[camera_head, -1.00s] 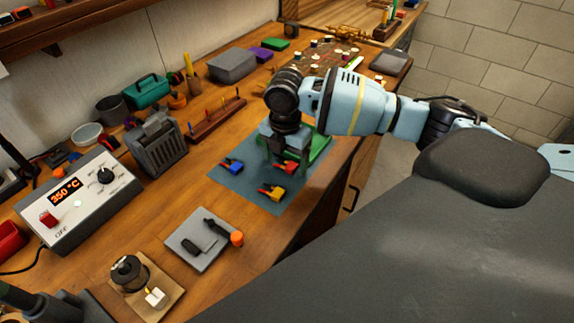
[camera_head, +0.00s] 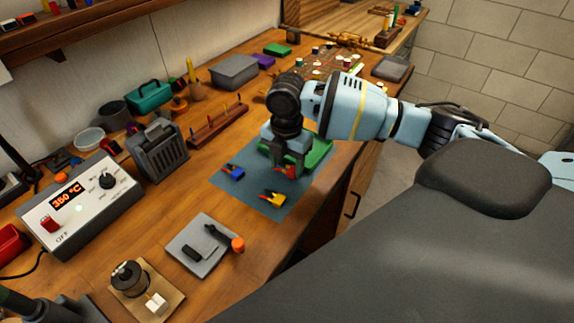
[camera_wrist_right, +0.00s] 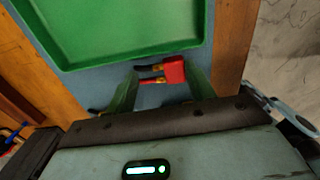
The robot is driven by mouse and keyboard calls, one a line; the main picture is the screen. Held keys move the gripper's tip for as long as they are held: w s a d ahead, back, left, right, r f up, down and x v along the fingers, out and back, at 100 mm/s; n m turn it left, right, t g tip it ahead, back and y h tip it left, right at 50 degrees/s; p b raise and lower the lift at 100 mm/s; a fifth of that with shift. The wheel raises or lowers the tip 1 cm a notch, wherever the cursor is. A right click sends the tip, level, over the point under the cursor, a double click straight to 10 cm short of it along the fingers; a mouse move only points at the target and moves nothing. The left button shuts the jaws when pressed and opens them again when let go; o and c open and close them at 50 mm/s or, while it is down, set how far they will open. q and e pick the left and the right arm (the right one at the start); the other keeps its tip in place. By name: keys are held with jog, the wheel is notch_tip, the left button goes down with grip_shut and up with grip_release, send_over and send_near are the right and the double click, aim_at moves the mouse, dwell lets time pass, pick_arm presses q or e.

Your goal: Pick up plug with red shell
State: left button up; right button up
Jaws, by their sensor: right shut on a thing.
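The plug with red shell (camera_head: 287,171) is at the right edge of the blue mat (camera_head: 289,204), just in front of the green tray. The right wrist view shows its red shell (camera_wrist_right: 174,71) and dark and red leads pointing left. My right gripper (camera_head: 290,168) points down and is shut on this plug, with one finger on each side. In the head view the fingers cover part of the plug. I cannot tell whether it still touches the mat. My left gripper is not in view.
A blue plug (camera_head: 233,172) and a yellow plug (camera_head: 273,197) lie on the mat nearby. The green tray (camera_head: 318,153) is right behind my right gripper and looks empty in the wrist view. A grey holder (camera_head: 158,151) and a soldering station (camera_head: 82,205) stand to the left.

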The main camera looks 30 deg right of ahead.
aim_at(289, 168)
jog(key=shift+r, duration=0.5)
jog(key=shift+s+d+r, duration=0.1)
jog(key=shift+s+r, duration=0.05)
jog(key=shift+r, duration=0.4)
jog(key=shift+s+d+r, duration=0.1)
jog(key=shift+s+r, duration=0.05)
jog(key=shift+r, duration=0.35)
jog(key=s+d+r, duration=0.1)
jog(key=s+d, duration=0.3)
jog(key=s, duration=1)
jog(key=shift+s+r+p, duration=0.15)
jog(key=shift+s+p, duration=0.2)
jog(key=shift+s, duration=0.05)
